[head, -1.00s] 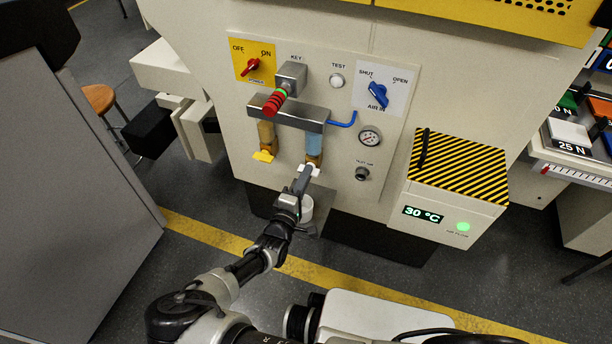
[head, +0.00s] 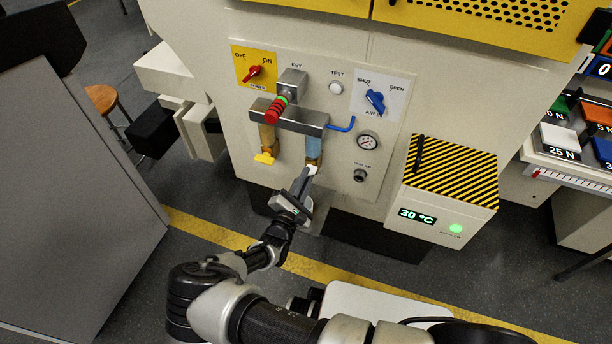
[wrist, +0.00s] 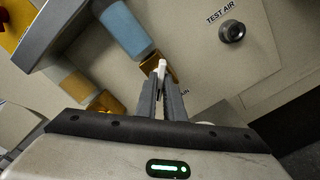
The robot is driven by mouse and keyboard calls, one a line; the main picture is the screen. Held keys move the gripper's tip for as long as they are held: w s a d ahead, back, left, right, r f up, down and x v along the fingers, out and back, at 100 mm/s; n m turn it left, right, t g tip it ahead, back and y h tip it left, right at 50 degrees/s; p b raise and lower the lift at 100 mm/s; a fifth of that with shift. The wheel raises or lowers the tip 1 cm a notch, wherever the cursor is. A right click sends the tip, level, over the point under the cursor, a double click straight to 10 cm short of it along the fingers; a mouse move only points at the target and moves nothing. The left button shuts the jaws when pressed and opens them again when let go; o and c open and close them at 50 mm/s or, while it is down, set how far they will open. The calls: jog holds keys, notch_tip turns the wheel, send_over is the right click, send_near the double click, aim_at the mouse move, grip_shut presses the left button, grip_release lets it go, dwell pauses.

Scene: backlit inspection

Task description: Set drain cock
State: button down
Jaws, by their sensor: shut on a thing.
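The drain cock is a small white lever (wrist: 162,68) under the brass bottom of the blue bowl (head: 314,147). In the head view the white lever (head: 312,170) shows just beyond my fingertips. My gripper (wrist: 162,88) is shut on the lever, with one finger on each side and the lever's tip standing out between them. In the head view my gripper (head: 306,178) reaches up to it from below. In the wrist view the lever lies roughly in line with my fingers. The fingers hide part of the label behind them.
A grey block (head: 289,117) spans above both bowls. A gauge (head: 367,141) and test-air port (head: 360,175) are to the right, before the striped box (head: 455,172).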

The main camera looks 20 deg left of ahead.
jog(key=n, duration=0.8)
jog(key=shift+n, duration=0.7)
jog(key=c, duration=1.9)
grip_release()
jog(key=shift+o, duration=0.2)
jog(key=shift+s, duration=0.1)
jog(key=s+a+p, duration=0.1)
jog(key=s+p, duration=0.1)
jog(key=s, duration=1.5)
jog(key=shift+a, duration=0.2)
